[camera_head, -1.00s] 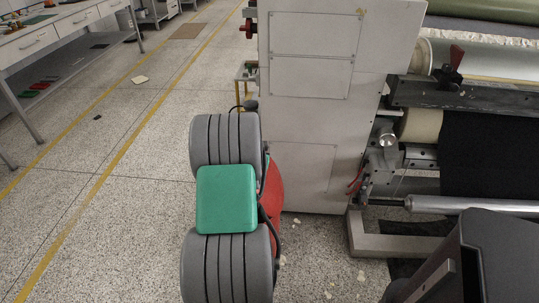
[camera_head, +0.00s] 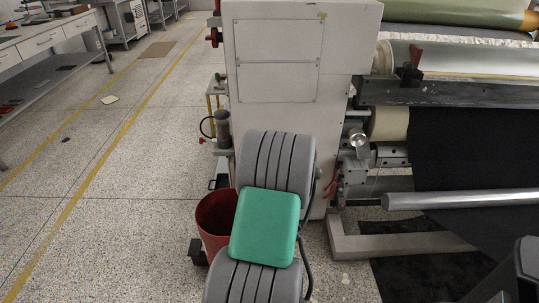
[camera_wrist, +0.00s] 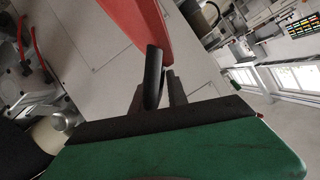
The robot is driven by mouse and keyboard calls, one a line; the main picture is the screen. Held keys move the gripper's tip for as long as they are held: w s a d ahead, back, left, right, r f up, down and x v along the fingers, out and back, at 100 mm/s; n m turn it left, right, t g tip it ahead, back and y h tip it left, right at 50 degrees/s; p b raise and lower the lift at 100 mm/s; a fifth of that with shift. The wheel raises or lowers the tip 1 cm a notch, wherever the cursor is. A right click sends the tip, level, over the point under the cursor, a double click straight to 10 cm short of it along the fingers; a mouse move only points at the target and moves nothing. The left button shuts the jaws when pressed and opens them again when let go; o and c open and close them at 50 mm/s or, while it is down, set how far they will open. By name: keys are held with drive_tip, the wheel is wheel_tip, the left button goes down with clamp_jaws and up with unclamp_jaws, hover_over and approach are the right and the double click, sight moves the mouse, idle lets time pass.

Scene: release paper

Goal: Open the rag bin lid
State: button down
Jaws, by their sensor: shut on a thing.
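The red rag bin (camera_head: 212,240) stands on the floor in the head view, left of and partly behind my arm. The left part of its round mouth shows uncovered, with a darker inside. In the wrist view a flat red piece, apparently the bin lid (camera_wrist: 138,28), reaches down from the top edge to the fingertips. My arm hides the gripper and the lid in the head view. The lid's hinge cannot be seen.
A large white machine cabinet (camera_head: 300,120) stands close behind my arm. A roller machine with black cloth (camera_head: 460,150) fills the right side. A dark pedal-like part (camera_head: 198,250) is at the bin's left foot. Open speckled floor with yellow lines (camera_head: 95,170) lies left.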

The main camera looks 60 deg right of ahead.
drive_tip(key=shift+s+f, duration=0.1)
drive_tip(key=shift+f, duration=0.25)
drive_tip(key=c, duration=1.6)
unclamp_jaws()
drive_tip(key=shift+o, duration=0.6)
drive_tip(key=shift+r, duration=0.1)
drive_tip(key=p+v, duration=0.1)
drive_tip(key=v, duration=0.6)
drive_tip(key=shift+a, duration=0.3)
drive_tip(key=shift+s+r, duration=0.1)
drive_tip(key=shift+r, duration=0.05)
